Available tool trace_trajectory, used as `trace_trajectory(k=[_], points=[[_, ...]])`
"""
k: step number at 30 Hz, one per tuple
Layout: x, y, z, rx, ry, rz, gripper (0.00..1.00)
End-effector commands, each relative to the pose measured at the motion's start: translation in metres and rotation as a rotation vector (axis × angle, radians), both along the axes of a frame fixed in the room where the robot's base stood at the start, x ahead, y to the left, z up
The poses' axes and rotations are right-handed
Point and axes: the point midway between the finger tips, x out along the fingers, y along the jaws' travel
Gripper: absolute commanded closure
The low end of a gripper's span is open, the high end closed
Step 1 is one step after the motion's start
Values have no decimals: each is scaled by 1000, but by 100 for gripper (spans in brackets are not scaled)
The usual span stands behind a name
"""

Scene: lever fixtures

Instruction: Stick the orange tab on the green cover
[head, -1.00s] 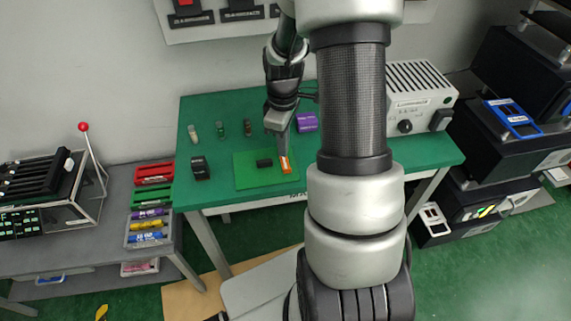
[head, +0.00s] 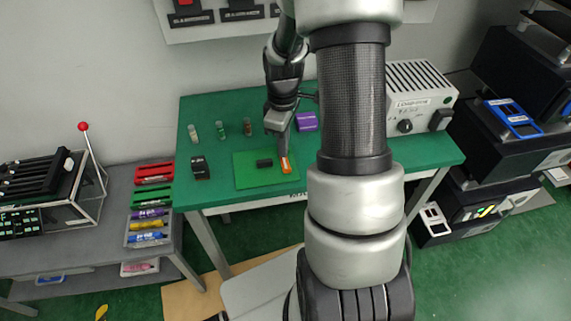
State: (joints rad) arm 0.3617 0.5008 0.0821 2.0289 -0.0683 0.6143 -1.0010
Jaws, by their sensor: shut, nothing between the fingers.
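The green cover (head: 256,180) is a bright green flat piece on the dark green table, with a small black block (head: 264,163) on it. The orange tab (head: 286,166) lies flat at the right part of the green cover, with a small pale mark near its middle. My gripper (head: 284,153) points down at the tab's far end, shut and empty. Whether the fingertips touch the tab is too small to tell.
On the table (head: 400,158) several small bottles stand behind the cover. A black object (head: 200,168) is on the left, a purple box (head: 306,121) behind, and a grey vented unit (head: 418,95) at the back right.

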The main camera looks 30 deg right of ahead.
Motion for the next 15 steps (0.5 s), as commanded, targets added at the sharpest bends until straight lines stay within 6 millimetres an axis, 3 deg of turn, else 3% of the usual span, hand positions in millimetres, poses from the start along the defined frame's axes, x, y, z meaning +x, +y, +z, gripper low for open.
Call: trace_trajectory(k=[15], points=[[0,0,-11,0,0,0,100]])
